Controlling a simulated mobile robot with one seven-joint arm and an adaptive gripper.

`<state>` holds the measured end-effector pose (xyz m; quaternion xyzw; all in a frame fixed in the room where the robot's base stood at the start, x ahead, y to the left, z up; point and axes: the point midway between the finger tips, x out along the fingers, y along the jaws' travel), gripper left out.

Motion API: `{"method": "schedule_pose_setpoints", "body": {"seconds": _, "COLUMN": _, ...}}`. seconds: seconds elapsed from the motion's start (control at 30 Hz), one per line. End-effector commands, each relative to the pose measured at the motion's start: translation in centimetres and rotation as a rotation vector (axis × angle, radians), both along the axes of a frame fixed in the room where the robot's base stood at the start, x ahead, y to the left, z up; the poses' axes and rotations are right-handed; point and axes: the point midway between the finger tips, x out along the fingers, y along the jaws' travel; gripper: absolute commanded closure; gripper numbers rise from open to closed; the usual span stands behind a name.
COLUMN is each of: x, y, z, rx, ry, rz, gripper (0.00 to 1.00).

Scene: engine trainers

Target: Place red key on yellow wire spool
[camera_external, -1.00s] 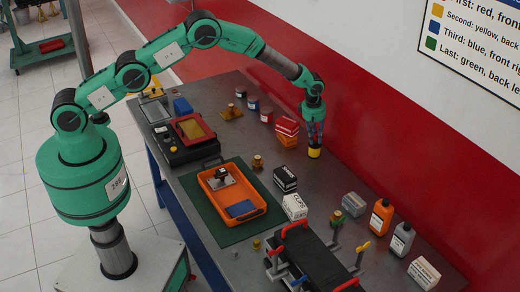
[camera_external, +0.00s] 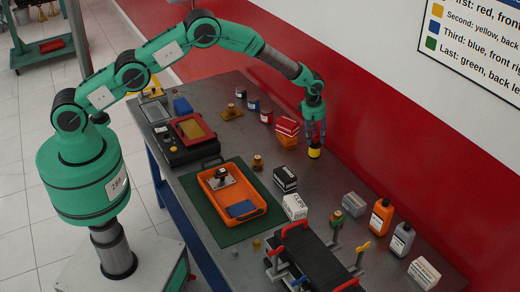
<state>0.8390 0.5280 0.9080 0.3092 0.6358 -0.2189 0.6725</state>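The yellow wire spool (camera_external: 314,153) stands upright on the grey bench near the red wall, with a dark top. My gripper (camera_external: 314,144) points down directly over the spool, its fingertips close to the top. The two fingers look apart, with a gap between them. Whether the fingertips touch the spool is too small to tell. I cannot make out the red key clearly in this view; any small thing on the spool's top is hidden by the fingers or too small to see.
Red and orange boxes (camera_external: 287,131) stand just left of the spool. A black-and-white box (camera_external: 285,179) and a white box (camera_external: 295,206) are nearer the front. An orange tray (camera_external: 258,201) lies on a green mat. Bottles (camera_external: 381,217) stand at right. Bare bench lies right of the spool.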

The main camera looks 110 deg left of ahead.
Motion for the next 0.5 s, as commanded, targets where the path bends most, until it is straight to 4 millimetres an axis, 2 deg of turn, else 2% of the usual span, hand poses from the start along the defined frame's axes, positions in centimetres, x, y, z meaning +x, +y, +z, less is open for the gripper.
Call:
{"method": "schedule_pose_setpoints", "body": {"seconds": 0.27, "x": -0.2, "y": -0.3, "z": 3.1, "rx": 0.001, "ry": -0.002, "rz": 0.000, "gripper": 0.61}}
{"method": "schedule_pose_setpoints", "body": {"seconds": 0.5, "x": -0.6, "y": -0.6, "z": 6.6, "rx": 0.001, "ry": -0.002, "rz": 0.000, "gripper": 0.61}}
